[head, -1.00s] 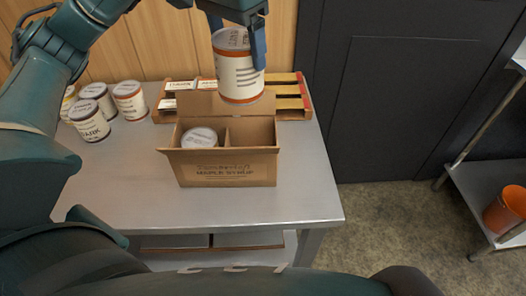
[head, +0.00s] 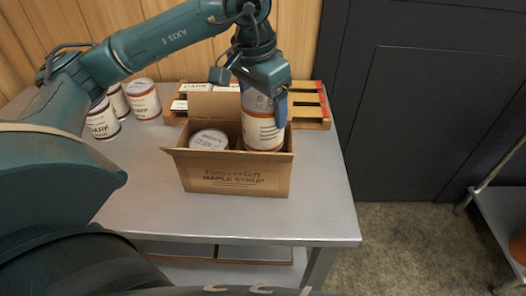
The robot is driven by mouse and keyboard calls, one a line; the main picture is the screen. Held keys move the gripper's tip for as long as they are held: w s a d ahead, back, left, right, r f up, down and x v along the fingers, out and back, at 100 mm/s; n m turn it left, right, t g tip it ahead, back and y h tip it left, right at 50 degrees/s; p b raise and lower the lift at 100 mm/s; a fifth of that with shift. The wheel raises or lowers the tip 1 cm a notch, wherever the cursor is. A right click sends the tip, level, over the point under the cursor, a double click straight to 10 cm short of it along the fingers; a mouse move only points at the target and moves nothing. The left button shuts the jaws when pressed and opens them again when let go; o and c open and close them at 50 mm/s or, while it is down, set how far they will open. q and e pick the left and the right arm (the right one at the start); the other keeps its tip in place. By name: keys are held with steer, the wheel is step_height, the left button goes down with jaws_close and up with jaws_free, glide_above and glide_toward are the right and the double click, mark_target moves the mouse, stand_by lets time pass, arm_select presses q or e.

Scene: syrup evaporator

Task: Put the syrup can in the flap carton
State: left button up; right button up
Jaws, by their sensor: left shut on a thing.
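My left gripper (head: 264,90) points down over the flap carton and is shut on a syrup can (head: 262,128), a white-labelled can with orange bands. The can is upright, its lower part inside the right compartment of the carton; whether it touches the floor is hidden. The open cardboard flap carton (head: 236,181) stands on the metal table, flaps spread. Another can (head: 209,140) with a pale lid sits in its left compartment. The divider is mostly hidden behind the held can. My right gripper is not in view.
Several more syrup cans (head: 144,101) stand at the table's back left. The metal table (head: 165,195) is clear in front. A metal shelf stands at far right.

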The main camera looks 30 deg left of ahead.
mark_target(263, 148)
arm_select(q)
step_height(263, 148, down, 11)
steer(key=shift+f, duration=0.15)
stand_by(0.4)
steer(key=shift+f, duration=0.15)
steer(key=o, duration=1.3)
steer(key=shift+c, duration=0.2)
steer(key=r, duration=0.4)
steer(key=s+r, duration=0.1)
steer(key=r, duration=0.7)
steer(key=shift+s+a, duration=0.25)
steer(key=shift+s, duration=0.1)
